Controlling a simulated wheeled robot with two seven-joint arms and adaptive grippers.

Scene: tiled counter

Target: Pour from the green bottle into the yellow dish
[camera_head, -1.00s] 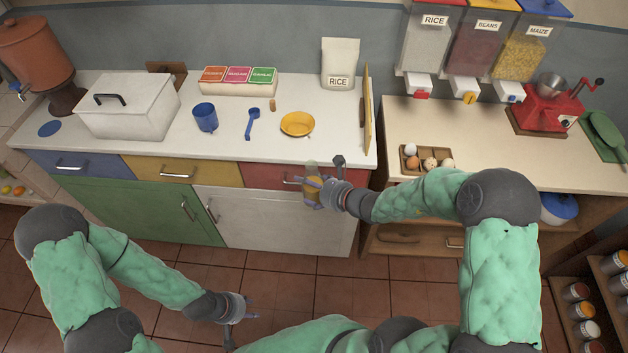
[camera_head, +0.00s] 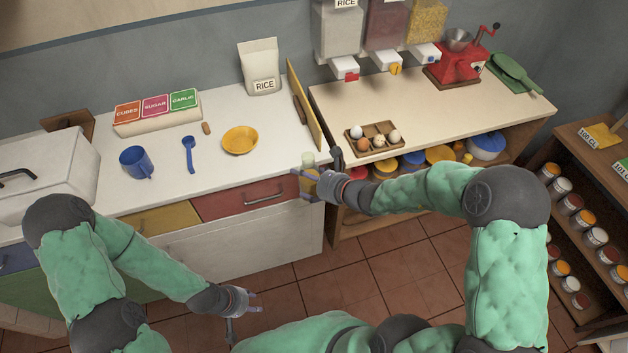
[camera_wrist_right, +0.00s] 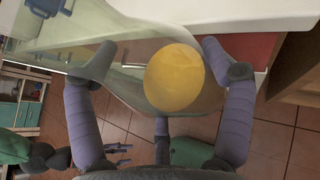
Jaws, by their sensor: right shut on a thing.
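The green bottle (camera_head: 308,160) is see-through, with a yellow-orange content low inside. My right gripper (camera_head: 308,184) is shut around its body and holds it about upright in front of the counter's right front corner. In the right wrist view the clear green bottle (camera_wrist_right: 128,55) lies between the fingers, with a round yellow patch of content showing. The yellow dish (camera_head: 240,139) sits on the white counter, up and left of the bottle, and looks empty. My left gripper (camera_head: 246,308) is empty, with fingers apart, low in front of the cabinets.
A blue mug (camera_head: 137,162), blue spoon (camera_head: 190,154) and small cork-like piece (camera_head: 207,128) lie left of the dish. A rice bag (camera_head: 261,68) stands behind it. An upright wooden board (camera_head: 306,104) edges the counter's right side; an egg tray (camera_head: 373,140) sits beyond.

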